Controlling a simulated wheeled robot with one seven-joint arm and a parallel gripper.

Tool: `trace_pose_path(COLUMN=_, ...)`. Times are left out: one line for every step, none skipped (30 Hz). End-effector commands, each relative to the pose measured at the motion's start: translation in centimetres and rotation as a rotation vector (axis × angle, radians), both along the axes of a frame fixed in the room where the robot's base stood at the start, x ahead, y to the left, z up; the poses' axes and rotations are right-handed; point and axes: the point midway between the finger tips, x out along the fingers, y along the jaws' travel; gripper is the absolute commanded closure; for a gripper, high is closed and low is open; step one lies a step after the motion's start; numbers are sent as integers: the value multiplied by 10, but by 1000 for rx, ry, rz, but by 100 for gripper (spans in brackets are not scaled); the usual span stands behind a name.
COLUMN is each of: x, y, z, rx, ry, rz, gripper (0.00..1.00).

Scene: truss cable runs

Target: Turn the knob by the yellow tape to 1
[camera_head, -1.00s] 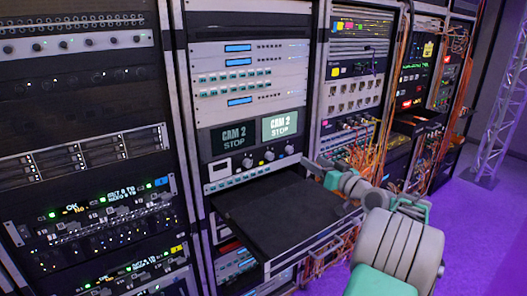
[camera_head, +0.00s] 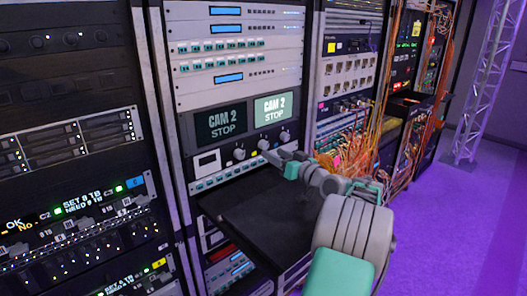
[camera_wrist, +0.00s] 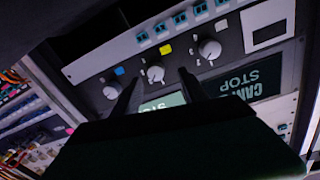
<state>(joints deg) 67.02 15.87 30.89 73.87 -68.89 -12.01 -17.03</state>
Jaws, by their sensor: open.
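The panel has three pale round knobs in a row. In the wrist view, which is upside down, a small yellow tape (camera_wrist: 165,49) sits beside the middle knob (camera_wrist: 155,73). The middle knob also shows in the head view (camera_head: 263,145). My gripper (camera_wrist: 157,79) is open, its two dark fingers pointing at the panel, with the middle knob between the tips in the picture. I cannot tell whether they touch it. In the head view my gripper (camera_head: 272,154) is just in front of the panel. The knob's scale and setting are too small to read.
Another knob (camera_wrist: 210,48) and a knob by blue tape (camera_wrist: 112,90) flank the middle one. Two screens (camera_head: 220,123) above read CAM 2 STOP. A black pulled-out shelf (camera_head: 250,215) lies below my arm. Orange cables (camera_head: 350,145) hang to the right.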

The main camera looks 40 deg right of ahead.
Motion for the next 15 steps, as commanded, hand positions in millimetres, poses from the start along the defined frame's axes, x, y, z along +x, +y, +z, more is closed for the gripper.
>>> trace_pose_path(x=9, y=-2, z=3, rx=1, ry=0, rz=-2, gripper=49)
trace_pose_path(x=14, y=-4, z=3, rx=1, ry=0, rz=-5, gripper=49)
trace_pose_path(x=21, y=-5, z=3, rx=2, ry=-1, rz=-7, gripper=49)
trace_pose_path(x=26, y=-6, z=3, rx=2, ry=0, rz=-8, gripper=49)
trace_pose_path(x=32, y=-7, z=3, rx=2, ry=1, rz=-9, gripper=49)
trace_pose_path(x=38, y=-7, z=3, rx=1, ry=0, rz=-9, gripper=49)
trace_pose_path(x=42, y=-8, z=3, rx=1, ry=0, rz=-10, gripper=49)
trace_pose_path(x=45, y=-8, z=2, rx=0, ry=0, rz=-10, gripper=49)
trace_pose_path(x=49, y=-8, z=2, rx=1, ry=0, rz=-10, gripper=49)
trace_pose_path(x=51, y=-8, z=2, rx=1, ry=-1, rz=-10, gripper=49)
trace_pose_path(x=52, y=-8, z=1, rx=2, ry=-1, rz=-11, gripper=49)
trace_pose_path(x=53, y=-8, z=1, rx=2, ry=-1, rz=-11, gripper=49)
trace_pose_path(x=53, y=-8, z=1, rx=2, ry=-1, rz=-11, gripper=49)
trace_pose_path(x=54, y=-8, z=1, rx=2, ry=-1, rz=-11, gripper=49)
trace_pose_path(x=54, y=-7, z=1, rx=2, ry=-1, rz=-10, gripper=49)
